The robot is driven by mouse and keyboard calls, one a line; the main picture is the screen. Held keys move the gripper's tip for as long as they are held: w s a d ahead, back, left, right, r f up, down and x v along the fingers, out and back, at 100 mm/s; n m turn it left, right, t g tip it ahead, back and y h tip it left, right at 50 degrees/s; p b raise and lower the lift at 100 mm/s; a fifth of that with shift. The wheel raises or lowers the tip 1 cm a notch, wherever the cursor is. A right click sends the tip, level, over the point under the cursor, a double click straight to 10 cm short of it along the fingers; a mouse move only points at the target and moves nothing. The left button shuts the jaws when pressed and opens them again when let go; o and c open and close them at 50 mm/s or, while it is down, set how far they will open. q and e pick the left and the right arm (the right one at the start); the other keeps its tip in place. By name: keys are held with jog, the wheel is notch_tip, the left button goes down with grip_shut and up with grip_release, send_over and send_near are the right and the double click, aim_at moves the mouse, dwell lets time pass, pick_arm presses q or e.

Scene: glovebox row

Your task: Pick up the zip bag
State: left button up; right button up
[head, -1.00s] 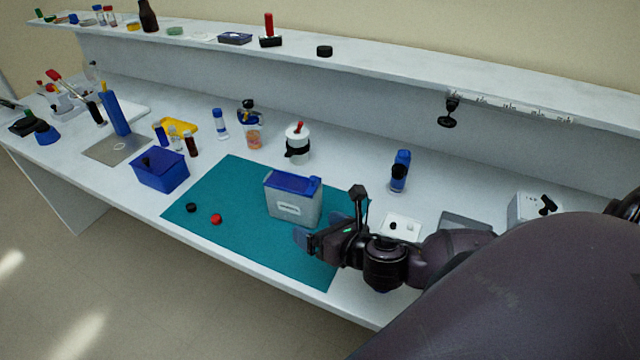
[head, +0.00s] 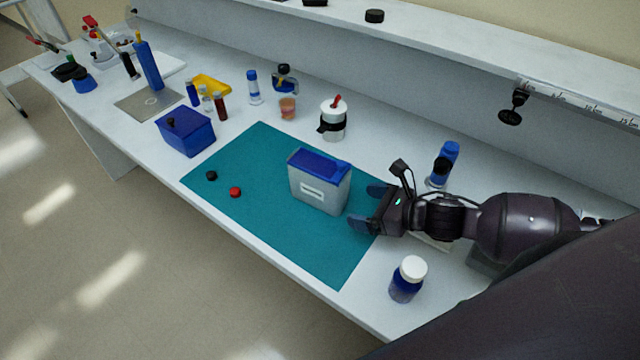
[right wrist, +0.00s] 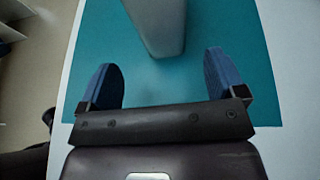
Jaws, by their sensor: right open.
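I cannot pick out anything that is clearly a zip bag. A grey, box-like container (head: 319,190) with a blue top and a white label stands upright on the teal mat (head: 262,225). My right gripper (head: 366,207) is open and empty just right of this container, its blue fingers pointing towards it. In the right wrist view the container (right wrist: 158,25) lies ahead, between the lines of the two fingers (right wrist: 160,75) and beyond their tips. My left gripper is not in view.
A black cap (head: 211,175) and a red cap (head: 236,192) lie on the mat. A blue jar with white lid (head: 406,281) stands near the front edge, below my right arm. A blue bin (head: 186,133) and a white canister (head: 333,122) stand behind and left.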

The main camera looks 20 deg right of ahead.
aim_at(345, 201)
jog(key=shift+x, duration=4.15)
jog(key=shift+w+d, duration=0.1)
jog(key=shift+d, duration=0.05)
jog(key=shift+c, duration=0.3)
jog(key=c, duration=0.9)
